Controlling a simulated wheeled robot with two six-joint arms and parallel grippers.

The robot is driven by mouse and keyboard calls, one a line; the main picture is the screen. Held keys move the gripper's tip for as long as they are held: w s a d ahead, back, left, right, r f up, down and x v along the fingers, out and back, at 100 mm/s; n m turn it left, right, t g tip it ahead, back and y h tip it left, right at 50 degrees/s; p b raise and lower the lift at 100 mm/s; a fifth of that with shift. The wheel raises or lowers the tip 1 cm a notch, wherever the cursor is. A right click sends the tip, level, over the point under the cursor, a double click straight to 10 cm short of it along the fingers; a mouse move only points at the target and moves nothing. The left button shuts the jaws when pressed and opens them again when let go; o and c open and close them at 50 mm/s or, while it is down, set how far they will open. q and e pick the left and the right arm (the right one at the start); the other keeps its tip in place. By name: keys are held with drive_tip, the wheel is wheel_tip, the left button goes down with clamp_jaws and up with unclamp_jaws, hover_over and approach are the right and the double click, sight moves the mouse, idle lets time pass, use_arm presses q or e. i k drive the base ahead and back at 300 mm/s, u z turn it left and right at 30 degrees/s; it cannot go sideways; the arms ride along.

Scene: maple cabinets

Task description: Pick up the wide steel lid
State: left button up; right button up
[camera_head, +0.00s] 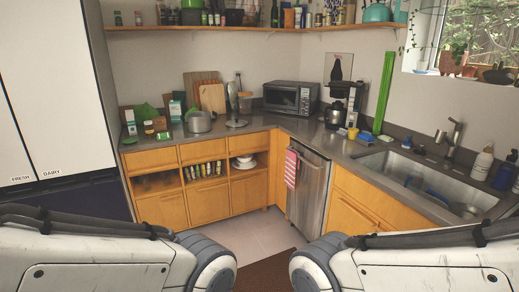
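A flat round steel piece (236,124), which looks like a lid, lies on the dark counter just right of a steel pot (199,123). It is small in the picture, so I cannot be sure that it is the wide steel lid. Only the upper links of my two arms show, low at the left and right. Neither of my grippers is in view.
The dark grey counter (265,124) runs over maple cabinets along the back and right. A microwave (291,98), cutting boards (211,97) and a coffee maker (337,113) stand on it. A sink (450,186) is at right. Grey floor (250,232) is clear ahead.

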sight(237, 122)
drive_tip(key=z, duration=0.1)
drive_tip(key=i, duration=2.25)
drive_tip(key=u, duration=0.35)
drive_tip(key=i, duration=2.05)
drive_tip(key=u, duration=0.35)
